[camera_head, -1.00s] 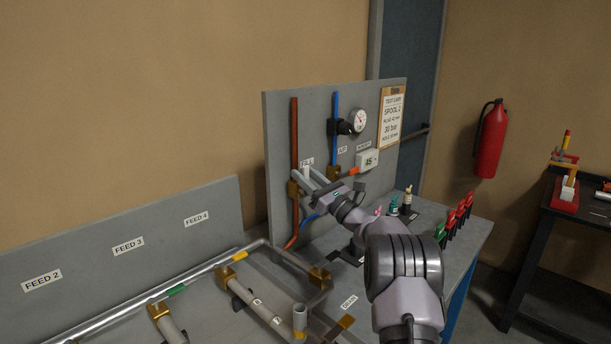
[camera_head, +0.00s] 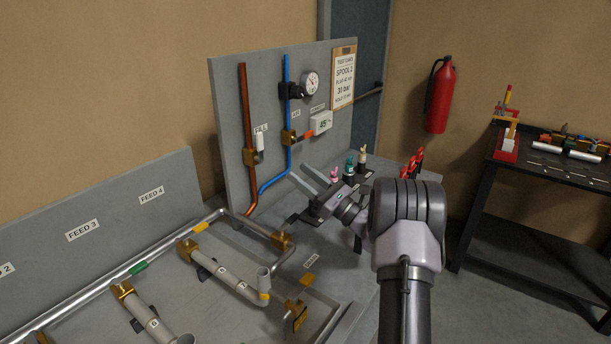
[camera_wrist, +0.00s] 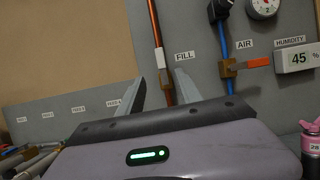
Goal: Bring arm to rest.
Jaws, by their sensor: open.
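My gripper (camera_head: 312,184) is open and empty in the head view, held above the bench in front of the upright grey panel (camera_head: 228,122). Its two fingers point up and left toward the panel and are apart from the pipes. In the wrist view the fingers of my gripper (camera_wrist: 160,92) stand apart on either side of the copper pipe (camera_wrist: 158,45), which lies behind them. The FILL valve (camera_head: 254,156) on the copper pipe has its white handle upright. My arm reaches in from the lower right.
The blue AIR pipe (camera_head: 288,120), gauge (camera_head: 310,83) and humidity display (camera_head: 321,123) are on the panel. Small bottles (camera_head: 350,166) stand close behind my gripper. A black cart (camera_head: 541,176) and fire extinguisher (camera_head: 440,95) are at right.

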